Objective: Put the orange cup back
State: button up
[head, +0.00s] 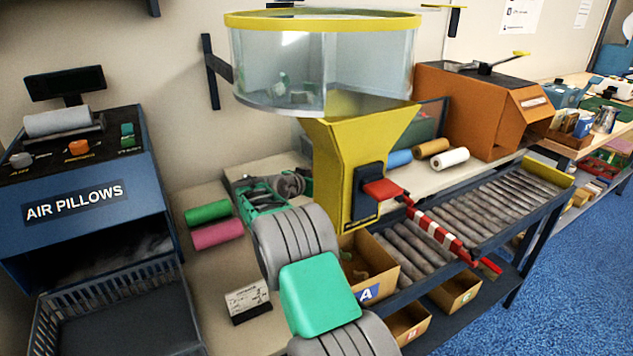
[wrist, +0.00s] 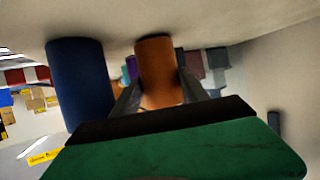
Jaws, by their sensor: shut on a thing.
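The orange cup (wrist: 158,72) shows in the wrist view as a plain orange cylinder between the two dark fingers of my gripper (wrist: 163,100). The fingers are shut on its sides. The far end of the cup meets the pale surface at the top of this view, and I cannot tell whether it rests on it or is just clear of it. In the head view I cannot make out the cup or the fingertips; my own arm covers part of the bench there.
A dark blue cylinder (wrist: 80,85) stands close left of the cup in the wrist view. In the head view, a yellow hopper (head: 350,165) rises behind my arm, beside a roller conveyor (head: 480,215). Green (head: 208,212) and pink (head: 217,235) rolls lie on the bench at left.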

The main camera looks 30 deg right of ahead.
jog(key=shift+f, duration=0.1)
jog(key=shift+f+b, duration=0.2)
jog(key=shift+b, duration=0.1)
jog(key=o, duration=1.1)
jog(key=shift+r, duration=0.1)
jog(key=shift+r+p, duration=0.25)
jog(key=shift+p, duration=0.1)
jog(key=v, duration=1.2)
